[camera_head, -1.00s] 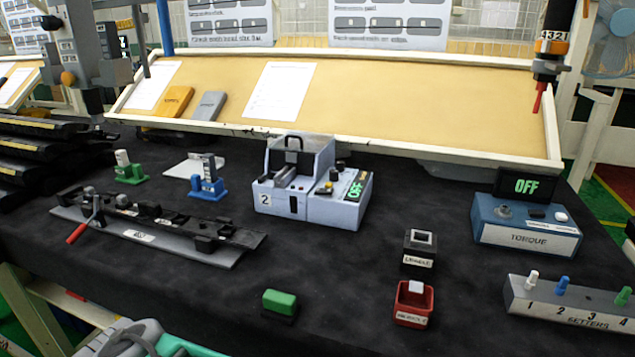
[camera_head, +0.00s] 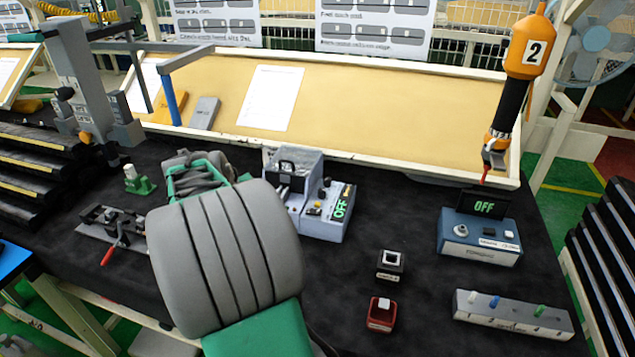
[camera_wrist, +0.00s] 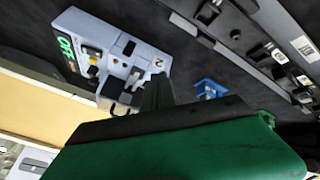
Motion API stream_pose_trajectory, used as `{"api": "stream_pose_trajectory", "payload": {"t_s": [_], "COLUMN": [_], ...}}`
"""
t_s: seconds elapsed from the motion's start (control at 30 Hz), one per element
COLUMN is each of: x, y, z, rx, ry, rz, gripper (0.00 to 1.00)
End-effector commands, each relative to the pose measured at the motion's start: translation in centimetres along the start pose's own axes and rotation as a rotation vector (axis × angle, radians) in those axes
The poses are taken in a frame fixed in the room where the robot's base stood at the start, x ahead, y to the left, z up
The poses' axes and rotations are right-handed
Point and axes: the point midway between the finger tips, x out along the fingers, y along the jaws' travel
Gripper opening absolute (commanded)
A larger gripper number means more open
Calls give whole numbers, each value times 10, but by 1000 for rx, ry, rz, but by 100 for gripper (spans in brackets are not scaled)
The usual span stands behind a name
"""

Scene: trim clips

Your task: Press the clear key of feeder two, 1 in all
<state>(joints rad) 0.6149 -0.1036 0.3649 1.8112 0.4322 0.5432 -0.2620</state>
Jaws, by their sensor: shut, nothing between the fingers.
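Feeder two is a pale blue-grey machine (camera_head: 325,222) on the black bench, with a raised clear-fronted housing and a green OFF display (camera_head: 342,205). Its control face has a yellow part and small dark knobs or keys; I cannot read which is the clear key. It also shows, turned over, in the wrist view (camera_wrist: 130,35), with its "2" label (camera_wrist: 158,63). My gripper (camera_wrist: 157,92) is shut and empty, a dark green shape overlapping the feeder's edge in the wrist view. Contact cannot be judged. In the head view my arm hides the feeder's left side and my fingertips.
A black key box (camera_head: 391,270) and a red key box (camera_head: 380,318) stand in front. The torque unit (camera_head: 480,240) and setters strip (camera_head: 510,315) are at right. An orange hanging tool (camera_head: 525,55) is above right. A blue fixture (camera_wrist: 210,88) stands near the feeder.

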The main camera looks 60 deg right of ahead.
Motion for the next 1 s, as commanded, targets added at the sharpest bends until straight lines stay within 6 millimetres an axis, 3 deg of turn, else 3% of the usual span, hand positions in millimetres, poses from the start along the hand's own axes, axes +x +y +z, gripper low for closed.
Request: {"api": "stream_pose_trajectory", "payload": {"t_s": [0.03, 0.2, 0.33, 0.5, 0.83, 1.0], "x": [2, 22, 30, 33, 36, 47], "y": [36, 141, 189, 206, 204, 199], "z": [-12, -26, -25, -22, -21, -15], "rx": [37, 128, 163, 175, 174, 173], "ry": [-6, -16, -25, -28, -28, -28], "rz": [54, 228, 311, 342, 340, 339], "gripper": [0, 0, 0, 0, 0, 0]}}
